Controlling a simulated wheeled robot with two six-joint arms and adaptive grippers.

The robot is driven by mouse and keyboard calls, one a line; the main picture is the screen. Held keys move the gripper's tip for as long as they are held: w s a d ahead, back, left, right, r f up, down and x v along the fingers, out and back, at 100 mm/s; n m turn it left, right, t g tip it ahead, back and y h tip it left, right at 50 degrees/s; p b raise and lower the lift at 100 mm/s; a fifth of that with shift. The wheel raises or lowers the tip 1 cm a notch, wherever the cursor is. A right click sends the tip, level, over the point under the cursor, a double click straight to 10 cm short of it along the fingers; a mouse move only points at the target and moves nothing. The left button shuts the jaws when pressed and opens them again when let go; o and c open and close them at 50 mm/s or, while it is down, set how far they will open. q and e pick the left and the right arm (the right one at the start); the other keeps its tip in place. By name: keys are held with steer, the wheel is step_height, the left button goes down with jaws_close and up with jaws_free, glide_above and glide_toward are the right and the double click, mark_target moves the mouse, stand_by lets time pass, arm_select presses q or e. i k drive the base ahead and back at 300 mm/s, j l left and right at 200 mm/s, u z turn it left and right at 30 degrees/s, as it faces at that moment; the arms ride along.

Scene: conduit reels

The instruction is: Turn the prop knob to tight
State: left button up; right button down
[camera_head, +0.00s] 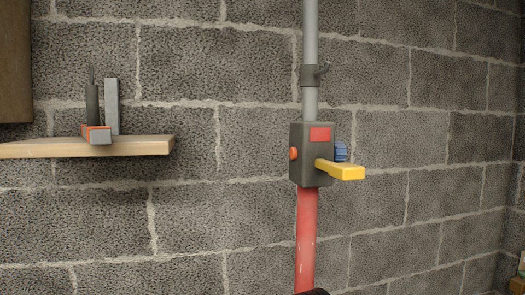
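A prop stands upright against the block wall, with a grey upper tube (310,40) and a red lower tube (306,235). A dark housing (302,172) joins the two tubes. A ribbed blue knob (341,151) sits on the housing's right side, partly hidden behind a yellow lever (345,170) that sticks out to the right. A small orange button (293,154) is on the left side and a red label (320,134) is on the front. I cannot read a tight marking. Neither gripper can be made out.
A wooden shelf (60,148) on the left wall holds a grey and orange clamp-like tool (99,135). A dark collar (313,75) with a small side piece is on the upper tube. A small dark shape (314,291) shows at the bottom edge. Space right of the prop is clear.

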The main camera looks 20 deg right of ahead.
mark_target(340, 149)
steer(key=l, duration=0.55)
steer(key=k+l+u, duration=0.1)
steer(key=l, duration=0.5)
steer(key=k+l, duration=0.1)
steer(key=l, duration=0.45)
steer(key=k+l+u, duration=0.1)
steer(key=l, duration=0.45)
